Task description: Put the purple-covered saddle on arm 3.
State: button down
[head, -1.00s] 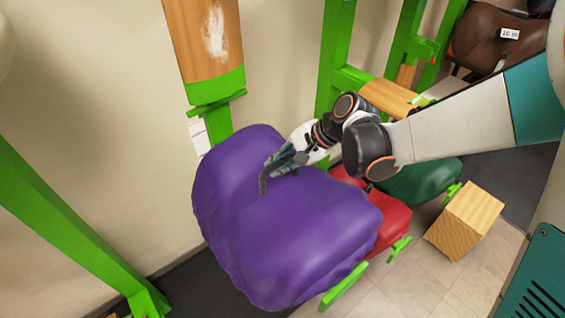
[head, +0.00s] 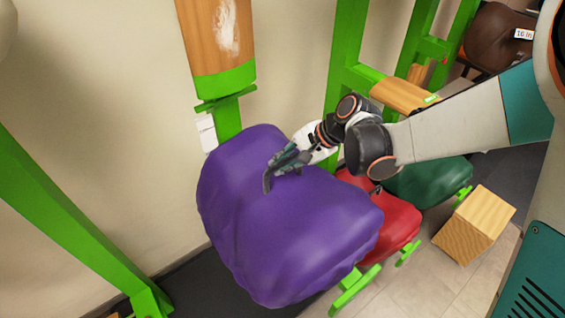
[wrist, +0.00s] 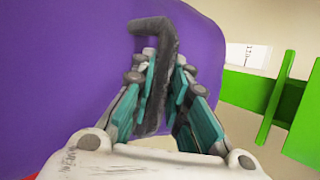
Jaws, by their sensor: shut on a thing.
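The purple-covered saddle (head: 295,230) is large and fills the middle of the head view; its purple cover (wrist: 60,70) also fills the left of the wrist view. My gripper (head: 280,165) is at the saddle's upper side, shut on a dark grey bent bar (wrist: 152,30) against the cover. The saddle overlaps a green post (head: 228,118) behind it and a green support end (head: 352,288) at its lower right. I cannot tell whether it touches either. The saddle's underside is hidden, and no readable number identifies arm 3.
A red-covered saddle (head: 398,222) and a green-covered one (head: 432,182) are close on the right. A wood-faced arm (head: 215,38) hangs above left. A slanted green beam (head: 60,210) crosses the left. A white label (head: 206,132) is behind the saddle.

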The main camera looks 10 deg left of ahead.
dwell(0.3)
jog(key=c, duration=1.5)
grip_release()
jog(key=shift+o, duration=0.2)
jog(key=shift+f, duration=0.1)
jog(key=w+v, duration=0.1)
jog(key=v, duration=1.1)
jog(key=s+d+f+n+t+h+b, duration=0.2)
jog(key=s+d+f+b, duration=0.2)
jog(key=d, duration=0.4)
jog(key=s+d+f+n+t+h+b, duration=0.2)
jog(key=s+d+f+h+b, duration=0.1)
jog(key=s+d+b, duration=0.3)
jog(key=s+d+f+n+t+h+b, duration=0.2)
jog(key=s+d+f+b, duration=0.3)
jog(key=d, duration=0.5)
jog(key=shift+s+f+n+t+h+b, duration=0.3)
jog(key=shift+s+n+h+b, duration=0.15)
jog(key=shift+s, duration=0.25)
